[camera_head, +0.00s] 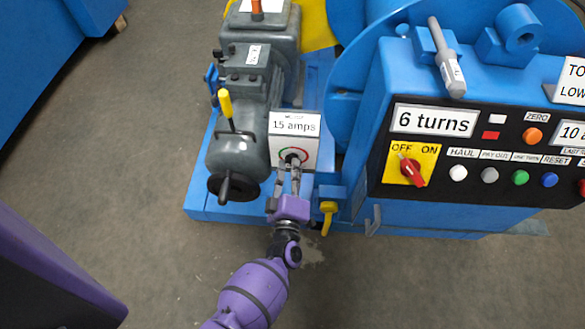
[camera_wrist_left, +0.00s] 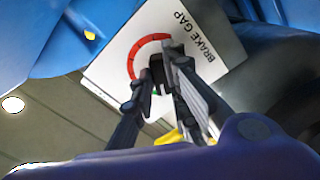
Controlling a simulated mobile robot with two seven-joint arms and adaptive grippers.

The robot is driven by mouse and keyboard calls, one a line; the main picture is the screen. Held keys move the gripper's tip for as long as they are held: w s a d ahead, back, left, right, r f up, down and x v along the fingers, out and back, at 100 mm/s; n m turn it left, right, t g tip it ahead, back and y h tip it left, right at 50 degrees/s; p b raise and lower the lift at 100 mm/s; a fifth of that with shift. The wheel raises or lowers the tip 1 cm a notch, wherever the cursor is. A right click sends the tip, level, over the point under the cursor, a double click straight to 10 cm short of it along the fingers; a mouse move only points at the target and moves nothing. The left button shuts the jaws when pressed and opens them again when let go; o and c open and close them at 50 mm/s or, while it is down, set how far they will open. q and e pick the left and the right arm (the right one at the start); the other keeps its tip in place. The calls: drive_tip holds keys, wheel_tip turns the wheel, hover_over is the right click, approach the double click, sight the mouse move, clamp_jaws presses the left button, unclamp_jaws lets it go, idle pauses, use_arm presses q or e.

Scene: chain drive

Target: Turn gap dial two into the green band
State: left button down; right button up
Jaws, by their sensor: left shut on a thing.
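The brake gap dial is a small black knob (camera_head: 292,154) on a white plate (camera_head: 281,148), with a coloured red and green ring around it. The plate also shows in the left wrist view (camera_wrist_left: 112,66), reading "BRAKE GAP", with a thick red arc (camera_wrist_left: 140,52) and a little green partly hidden behind a finger. My left gripper (camera_head: 293,166) is shut on the knob from the front. In the left wrist view my two fingers (camera_wrist_left: 158,78) close on either side of the black knob (camera_wrist_left: 157,70). The pointer's position cannot be made out. My right gripper is not in view.
A display reading "15 amps" (camera_head: 295,123) sits just above the plate. A grey motor with a handwheel (camera_head: 233,186) and yellow-handled lever (camera_head: 225,103) stands close left. A yellow hook-like part (camera_head: 328,214) hangs close right. The blue control cabinet (camera_head: 400,213) stands further right.

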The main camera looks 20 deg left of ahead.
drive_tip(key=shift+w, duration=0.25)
use_arm(q)
drive_tip(key=c, duration=1.7)
unclamp_jaws()
drive_tip(key=v, duration=0.7)
drive_tip(key=shift+s, duration=0.3)
